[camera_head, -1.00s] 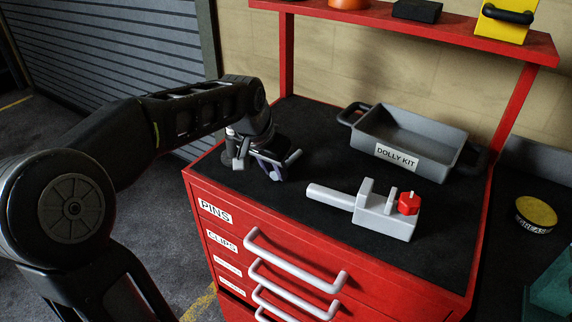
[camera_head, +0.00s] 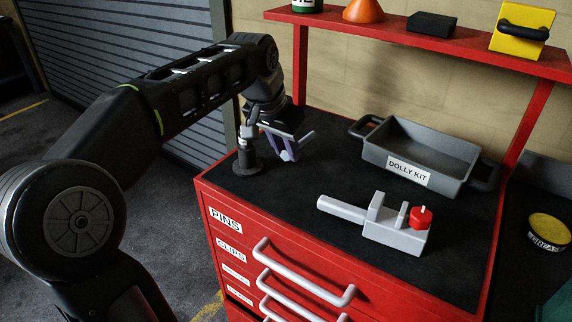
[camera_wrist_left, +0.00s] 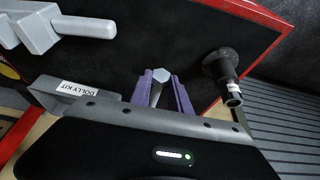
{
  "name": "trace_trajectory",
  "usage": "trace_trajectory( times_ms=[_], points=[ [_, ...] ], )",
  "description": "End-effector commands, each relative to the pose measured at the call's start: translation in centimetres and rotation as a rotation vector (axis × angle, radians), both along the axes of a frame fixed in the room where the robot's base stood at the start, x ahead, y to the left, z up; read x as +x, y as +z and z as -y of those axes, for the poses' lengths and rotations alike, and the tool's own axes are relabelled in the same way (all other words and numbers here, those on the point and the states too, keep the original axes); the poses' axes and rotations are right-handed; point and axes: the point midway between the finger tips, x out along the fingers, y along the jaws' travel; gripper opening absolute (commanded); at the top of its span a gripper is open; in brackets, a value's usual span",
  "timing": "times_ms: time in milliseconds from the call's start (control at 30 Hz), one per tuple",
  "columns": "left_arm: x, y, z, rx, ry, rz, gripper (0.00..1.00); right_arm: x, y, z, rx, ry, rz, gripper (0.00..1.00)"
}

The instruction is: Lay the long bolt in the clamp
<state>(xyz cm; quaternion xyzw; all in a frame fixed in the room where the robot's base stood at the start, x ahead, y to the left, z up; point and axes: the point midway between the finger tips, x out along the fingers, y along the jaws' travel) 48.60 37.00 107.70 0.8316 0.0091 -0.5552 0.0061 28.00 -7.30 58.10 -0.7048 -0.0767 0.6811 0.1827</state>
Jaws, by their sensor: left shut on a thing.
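My left gripper (camera_head: 290,152) is shut on the long bolt, held above the back left of the cabinet top. In the left wrist view the bolt's grey hexagonal end (camera_wrist_left: 160,75) shows between the purple fingers (camera_wrist_left: 160,92); the rest is mostly hidden. The grey clamp (camera_head: 402,237) lies on the black top to the right of and nearer than the gripper. It has upright jaws, a red knob (camera_head: 421,217) and a round grey bar (camera_head: 341,209) pointing left. No bolt shows between its jaws. My right gripper is not in view.
A dark upright stand (camera_head: 247,162) is just left of the gripper. A grey tray marked DOLLY KIT (camera_head: 409,174) stands behind the clamp. A red shelf (camera_head: 440,42) on posts runs above the back. The black mat between gripper and clamp is clear.

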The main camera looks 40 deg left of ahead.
Motion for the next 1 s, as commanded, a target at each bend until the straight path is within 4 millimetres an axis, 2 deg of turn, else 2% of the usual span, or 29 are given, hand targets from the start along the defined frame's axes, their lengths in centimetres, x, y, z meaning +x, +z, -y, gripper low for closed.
trace_trajectory(
  times_ms=[33, 167, 1000],
  points=[
    [0.09, 0.67, 0.02, 0.000, -0.001, 0.004, 0.00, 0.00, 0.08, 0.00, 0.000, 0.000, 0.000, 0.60],
    [0.02, 1.24, 0.02, 0.000, 0.000, 0.001, 0.00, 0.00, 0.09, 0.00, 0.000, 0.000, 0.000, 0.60],
    [0.01, 1.21, 0.00, 0.000, 0.000, 0.001, 0.00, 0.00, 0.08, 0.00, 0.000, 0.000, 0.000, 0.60]
  ],
)
